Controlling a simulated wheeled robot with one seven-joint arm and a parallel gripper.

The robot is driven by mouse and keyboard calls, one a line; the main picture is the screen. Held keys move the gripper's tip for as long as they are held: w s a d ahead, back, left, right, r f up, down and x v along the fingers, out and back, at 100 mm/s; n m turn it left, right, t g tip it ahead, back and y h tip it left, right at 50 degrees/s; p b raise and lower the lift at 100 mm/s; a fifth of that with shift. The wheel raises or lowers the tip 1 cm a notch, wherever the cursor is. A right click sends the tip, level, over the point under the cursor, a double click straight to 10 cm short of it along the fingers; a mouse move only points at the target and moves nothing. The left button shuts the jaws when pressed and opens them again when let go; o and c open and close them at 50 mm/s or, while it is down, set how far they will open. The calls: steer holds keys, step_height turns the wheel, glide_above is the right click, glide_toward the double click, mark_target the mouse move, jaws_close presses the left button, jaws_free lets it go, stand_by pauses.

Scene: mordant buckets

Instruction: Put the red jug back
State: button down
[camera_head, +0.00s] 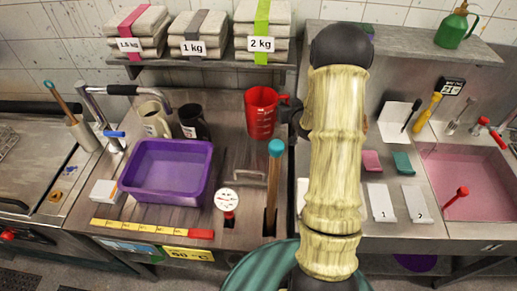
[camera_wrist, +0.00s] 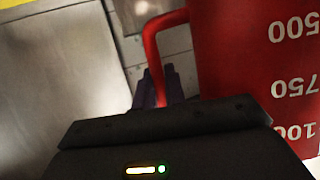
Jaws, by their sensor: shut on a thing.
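In the head view my arm hides most of the gripper. I cannot tell whether the jug's base touches the worktop.
A purple basin (camera_head: 167,171) stands left on the worktop, with a cream jug (camera_head: 153,119) and a dark jug (camera_head: 193,123) behind it. A teal-topped stick (camera_head: 274,165) stands in front of the red jug. A shelf with weighted cloth stacks (camera_head: 200,64) hangs above. A pink sink (camera_head: 465,178) is right.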

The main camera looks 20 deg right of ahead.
step_height(320, 180, down, 6)
steer(key=shift+s+d+r+p, duration=0.1)
steer(key=shift+s+r+p, duration=0.05)
steer(key=shift+p, duration=0.75)
steer(key=shift+f+p, duration=0.7)
steer(key=shift+f, duration=1.4)
steer(key=shift+f, duration=0.15)
steer(key=c, duration=1.5)
jaws_free()
steer(key=shift+o, duration=0.2)
